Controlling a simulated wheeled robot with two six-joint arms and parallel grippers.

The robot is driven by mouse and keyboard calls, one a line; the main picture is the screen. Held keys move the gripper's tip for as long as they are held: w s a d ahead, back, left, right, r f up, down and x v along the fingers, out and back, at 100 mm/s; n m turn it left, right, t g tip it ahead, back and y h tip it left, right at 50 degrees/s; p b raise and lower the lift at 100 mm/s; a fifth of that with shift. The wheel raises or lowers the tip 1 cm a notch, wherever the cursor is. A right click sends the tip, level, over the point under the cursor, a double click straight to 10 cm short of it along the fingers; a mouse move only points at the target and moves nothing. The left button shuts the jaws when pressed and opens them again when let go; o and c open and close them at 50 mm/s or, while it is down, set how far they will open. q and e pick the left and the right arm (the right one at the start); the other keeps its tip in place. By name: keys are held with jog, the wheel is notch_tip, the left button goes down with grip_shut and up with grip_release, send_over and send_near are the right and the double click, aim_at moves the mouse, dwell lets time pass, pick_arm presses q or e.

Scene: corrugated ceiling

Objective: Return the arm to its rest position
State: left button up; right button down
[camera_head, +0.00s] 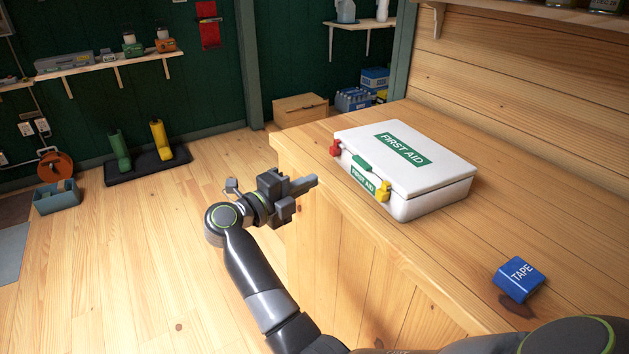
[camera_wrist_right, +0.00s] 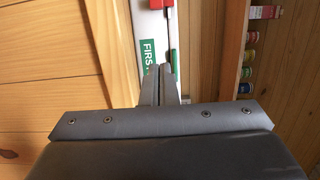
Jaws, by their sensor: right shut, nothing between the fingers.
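My right gripper (camera_head: 312,182) is shut and empty. It is in the air beside the counter's left edge, left of the first aid box and apart from it. The same gripper shows in the right wrist view (camera_wrist_right: 163,82) with its fingers together. The white first aid box (camera_head: 412,200) sits on the wooden counter with its lid down. It has a red latch, a green handle and a yellow latch on its front. Part of the box (camera_wrist_right: 150,25) shows beyond the fingers in the right wrist view. My left gripper is not in view.
The wooden counter (camera_head: 480,250) runs along the right. A blue tape box (camera_head: 520,277) lies near its front right. A wooden crate (camera_head: 300,110) and blue packs (camera_head: 353,99) stand behind it. Wall shelves are at the back. The floor (camera_head: 130,260) at left is mostly clear.

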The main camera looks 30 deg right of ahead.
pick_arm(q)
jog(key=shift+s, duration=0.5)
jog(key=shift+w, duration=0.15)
